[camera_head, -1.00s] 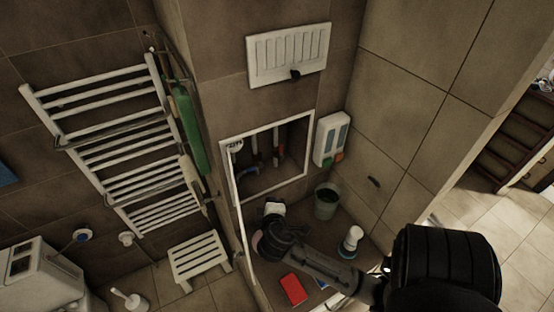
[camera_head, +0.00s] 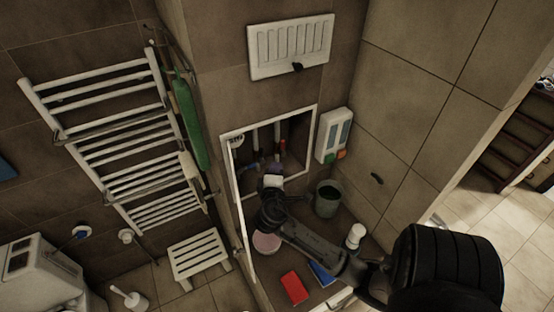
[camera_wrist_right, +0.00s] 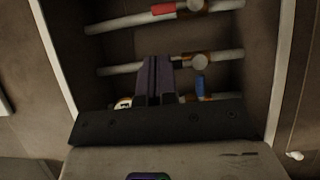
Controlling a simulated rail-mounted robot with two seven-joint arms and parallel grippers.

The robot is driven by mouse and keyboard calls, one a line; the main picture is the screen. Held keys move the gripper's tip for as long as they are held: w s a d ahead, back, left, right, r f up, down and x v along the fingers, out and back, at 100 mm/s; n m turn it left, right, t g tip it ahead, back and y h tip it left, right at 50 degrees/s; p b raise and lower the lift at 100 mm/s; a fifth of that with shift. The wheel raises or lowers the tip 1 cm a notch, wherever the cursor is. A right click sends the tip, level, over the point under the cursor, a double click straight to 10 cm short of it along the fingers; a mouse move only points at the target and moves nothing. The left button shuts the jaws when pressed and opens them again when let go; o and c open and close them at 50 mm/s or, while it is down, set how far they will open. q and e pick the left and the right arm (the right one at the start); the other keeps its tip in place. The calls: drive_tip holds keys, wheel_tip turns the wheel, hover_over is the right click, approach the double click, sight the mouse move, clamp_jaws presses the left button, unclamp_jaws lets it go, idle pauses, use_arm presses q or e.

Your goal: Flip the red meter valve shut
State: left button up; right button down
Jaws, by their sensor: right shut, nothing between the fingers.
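The red valve handle (camera_head: 283,144) is inside the open wall niche (camera_head: 313,125), on the right-hand pipe. In the right wrist view the red handle (camera_wrist_right: 163,9) is at the top edge, lying roughly along its white pipe beside a brass fitting. A blue handle (camera_wrist_right: 200,87) stands across the lower pipe; it also shows at the left of the niche in the head view (camera_head: 251,166). My right gripper (camera_wrist_right: 155,62) is shut and empty, its fingertips in front of the middle pipe, apart from the red handle. In the head view it reaches the niche's lower opening (camera_head: 277,167). My left gripper is not in view.
The niche's open door (camera_head: 239,205) stands at its left. A green-grey bucket (camera_head: 327,199), a pink round item (camera_head: 267,243), a red box (camera_head: 294,287) and a white bottle (camera_head: 355,236) are below. A white dispenser (camera_head: 334,135) hangs at the right.

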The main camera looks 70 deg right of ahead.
sight(278, 152)
drive_tip(key=shift+p+x, duration=1.15)
drive_tip(key=shift+x, duration=3.4)
drive_tip(key=shift+w+a, duration=0.1)
drive_tip(key=shift+w, duration=0.05)
